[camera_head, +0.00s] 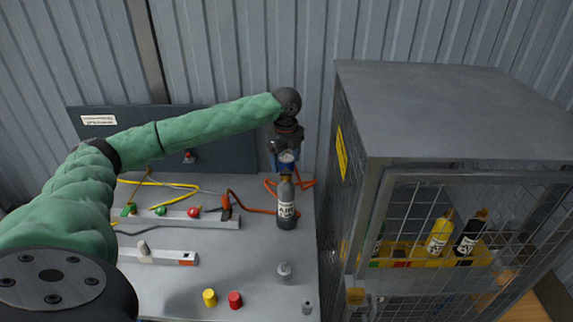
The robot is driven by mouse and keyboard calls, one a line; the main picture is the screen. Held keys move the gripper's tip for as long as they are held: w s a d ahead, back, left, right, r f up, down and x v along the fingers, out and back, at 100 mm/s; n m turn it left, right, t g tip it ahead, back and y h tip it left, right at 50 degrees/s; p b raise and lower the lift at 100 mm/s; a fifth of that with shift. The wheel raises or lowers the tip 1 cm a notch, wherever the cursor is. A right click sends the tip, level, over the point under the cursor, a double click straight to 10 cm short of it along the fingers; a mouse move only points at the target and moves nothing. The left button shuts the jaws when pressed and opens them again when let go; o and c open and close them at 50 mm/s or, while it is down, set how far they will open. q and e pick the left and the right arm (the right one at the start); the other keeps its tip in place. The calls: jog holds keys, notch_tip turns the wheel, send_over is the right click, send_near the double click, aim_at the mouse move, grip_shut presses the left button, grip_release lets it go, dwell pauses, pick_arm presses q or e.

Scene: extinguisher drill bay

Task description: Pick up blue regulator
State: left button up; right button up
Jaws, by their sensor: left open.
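The blue regulator (280,167), with a round pale gauge on its front, sits toward the back right of the bench, above and behind a grey bottle marked AIR (287,210). I cannot tell whether it is joined to that bottle. My left gripper (286,150) points down right at the regulator, its jaws open. The gripper partly hides the regulator's top, and I cannot tell whether the fingers touch it. My right gripper is not in view.
A grey mesh cage (450,115) with yellow and black bottles stands close on the right. Orange hose (250,209) and yellow hose (165,184) lie on the bench (240,265). Yellow (209,297) and red (235,300) caps stand at the front. A corrugated wall is behind.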

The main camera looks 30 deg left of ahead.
pick_arm(q)
jog(key=c, duration=1.1)
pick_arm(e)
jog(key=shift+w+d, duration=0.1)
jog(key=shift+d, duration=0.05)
pick_arm(q)
jog(key=shift+r, duration=0.1)
